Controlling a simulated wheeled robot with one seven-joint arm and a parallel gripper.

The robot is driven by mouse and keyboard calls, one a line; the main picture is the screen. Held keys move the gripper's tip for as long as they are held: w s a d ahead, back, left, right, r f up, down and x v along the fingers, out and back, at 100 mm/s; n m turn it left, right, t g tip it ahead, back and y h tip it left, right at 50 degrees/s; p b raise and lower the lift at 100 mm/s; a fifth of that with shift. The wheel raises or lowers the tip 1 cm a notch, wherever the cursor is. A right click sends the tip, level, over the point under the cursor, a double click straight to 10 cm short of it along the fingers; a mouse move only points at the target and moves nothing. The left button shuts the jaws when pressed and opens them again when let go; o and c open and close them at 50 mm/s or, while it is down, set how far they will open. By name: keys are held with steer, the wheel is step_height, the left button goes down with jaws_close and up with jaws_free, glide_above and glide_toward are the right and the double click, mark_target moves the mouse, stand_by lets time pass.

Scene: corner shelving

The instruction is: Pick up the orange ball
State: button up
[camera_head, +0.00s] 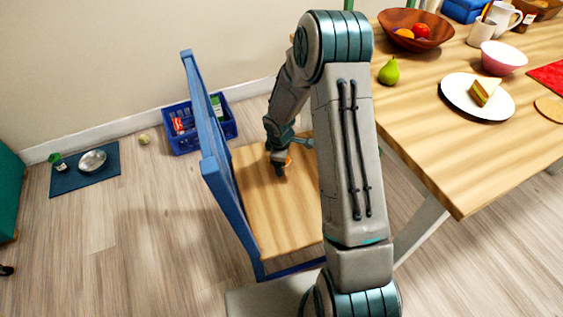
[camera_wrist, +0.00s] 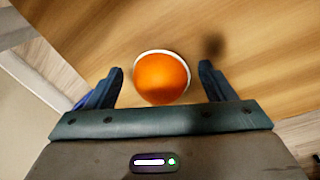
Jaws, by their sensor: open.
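The orange ball (camera_wrist: 161,79) shows in the wrist view, with a white rim around its far side, perhaps a shallow dish (camera_wrist: 165,51). It is over the wooden seat (camera_head: 270,222) of the blue chair. My gripper (camera_wrist: 163,72) is open, with one finger on each side of the ball and a visible gap to each. In the head view my gripper (camera_head: 281,167) is low over the chair seat, and a small bit of orange shows beside it. The gripper and arm hide most of the ball there.
The blue chair back (camera_head: 210,130) rises left of my gripper. The wooden table (camera_head: 455,155) stands at right with a plate (camera_head: 455,92), a pear (camera_head: 389,71) and a fruit bowl (camera_head: 390,22). A blue crate (camera_head: 182,141) and a blue mat (camera_head: 68,181) are on the floor.

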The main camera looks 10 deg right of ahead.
steer(key=c, duration=1)
steer(key=shift+r, duration=0.1)
steer(key=shift+c, duration=0.2)
